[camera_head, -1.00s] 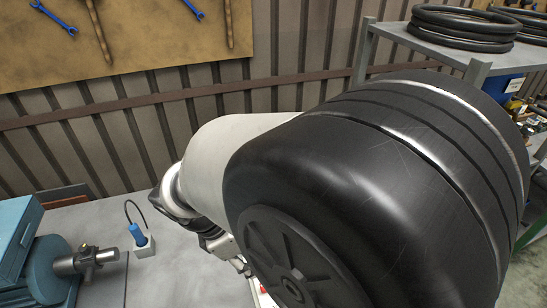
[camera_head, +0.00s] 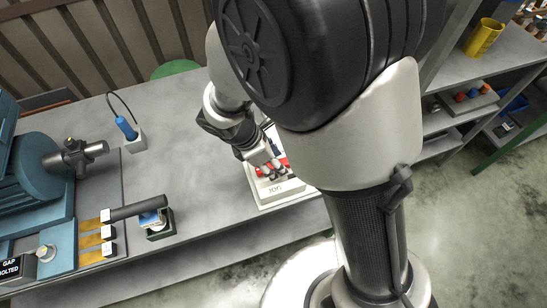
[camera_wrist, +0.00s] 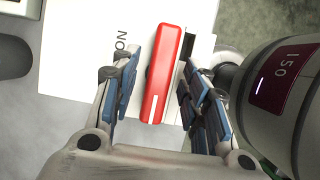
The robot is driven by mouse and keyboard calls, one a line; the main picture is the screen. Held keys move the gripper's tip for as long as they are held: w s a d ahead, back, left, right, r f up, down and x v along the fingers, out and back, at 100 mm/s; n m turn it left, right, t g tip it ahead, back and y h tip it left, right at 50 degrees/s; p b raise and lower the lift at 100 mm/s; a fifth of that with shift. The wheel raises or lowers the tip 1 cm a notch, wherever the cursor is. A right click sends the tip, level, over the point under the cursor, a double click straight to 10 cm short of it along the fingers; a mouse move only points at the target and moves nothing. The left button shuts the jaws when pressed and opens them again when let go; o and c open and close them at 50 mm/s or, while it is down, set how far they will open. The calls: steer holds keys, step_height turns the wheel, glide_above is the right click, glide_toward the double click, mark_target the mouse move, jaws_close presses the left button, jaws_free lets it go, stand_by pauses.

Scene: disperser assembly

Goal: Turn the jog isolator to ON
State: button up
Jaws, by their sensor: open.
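The jog isolator is a pale box (camera_head: 277,191) marked JOG on the grey bench in the head view, partly hidden by my arm. Its red handle (camera_wrist: 161,74) shows in the wrist view, long and upright in the picture, with a white line at its lower end. The letters ON are printed on the white plate (camera_wrist: 84,48) to the left of the handle. My gripper (camera_wrist: 160,92) is open, with one blue-and-grey finger on each side of the handle. Gaps show between the fingers and the handle. In the head view my gripper (camera_head: 268,166) is over the box.
A blue machine with a shaft (camera_head: 85,153) stands at the bench's left. A blue tool in a holder (camera_head: 127,130), a dark cylinder (camera_head: 138,207) and a small green-based block (camera_head: 157,222) are also left of the box. Bare bench (camera_head: 180,130) lies between.

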steer(key=shift+c, duration=0.4)
jaws_close()
steer(key=shift+r, duration=0.1)
steer(key=m+g+p, duration=0.1)
steer(key=m+p, duration=0.2)
steer(key=shift+w+r+m, duration=0.1)
steer(key=shift+m, duration=0.3)
steer(key=m+g+p, duration=0.1)
steer(key=m, duration=0.1)
steer(key=m+g+p, duration=0.1)
steer(key=m+p, duration=0.1)
steer(key=m, duration=0.1)
steer(key=shift+w+m+g, duration=0.15)
steer(key=shift+m+g, duration=0.15)
steer(key=m+g+y+p, duration=0.1)
steer(key=m+p, duration=0.1)
steer(key=m, duration=0.2)
steer(key=shift+w+d, duration=0.1)
steer(key=shift+d, duration=0.05)
steer(key=shift+m+g+y+p, duration=0.5)
steer(key=shift+m+y, duration=0.5)
steer(key=shift+m, duration=1.3)
